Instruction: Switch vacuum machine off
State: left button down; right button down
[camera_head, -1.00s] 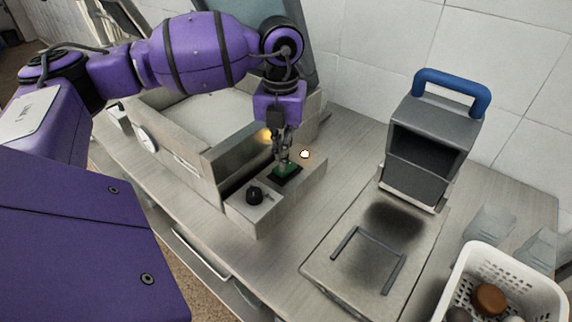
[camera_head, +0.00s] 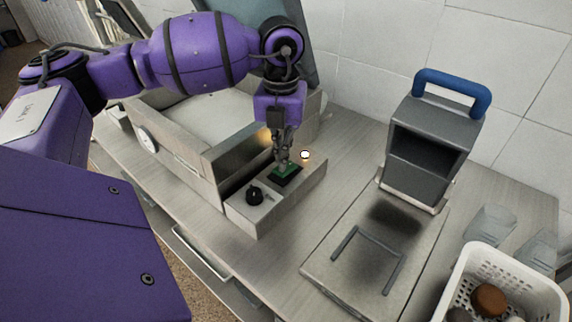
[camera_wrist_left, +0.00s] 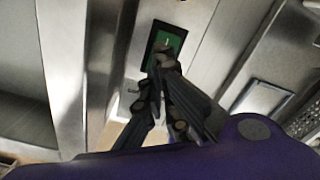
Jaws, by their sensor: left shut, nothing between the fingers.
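The vacuum machine (camera_head: 178,165) is a grey metal box with its lid raised, on the left of the counter. Its control ledge holds a green switch (camera_head: 287,171) in a black frame and a black knob (camera_head: 254,195). My left gripper (camera_head: 283,165) is shut and empty, pointing down at the green switch. In the left wrist view the closed fingertips (camera_wrist_left: 163,62) overlap the lower part of the green switch (camera_wrist_left: 169,40). I cannot tell whether they touch it. A small glowing light (camera_head: 305,154) is beside the switch. My right gripper is not in view.
A grey device with a blue handle (camera_head: 452,90) stands on the right, behind a flat plate (camera_head: 330,262). A white perforated basket (camera_head: 540,285) with several items is at the lower right, near clear containers (camera_head: 490,226). Counter between ledge and plate is clear.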

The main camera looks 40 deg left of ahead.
pick_arm(q)
jog(key=shift+f, duration=0.1)
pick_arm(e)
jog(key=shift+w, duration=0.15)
pick_arm(q)
jog(key=shift+f, duration=0.2)
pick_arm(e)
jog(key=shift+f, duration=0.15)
pick_arm(q)
jog(key=shift+f+b, duration=0.4)
jog(key=shift+f, duration=0.3)
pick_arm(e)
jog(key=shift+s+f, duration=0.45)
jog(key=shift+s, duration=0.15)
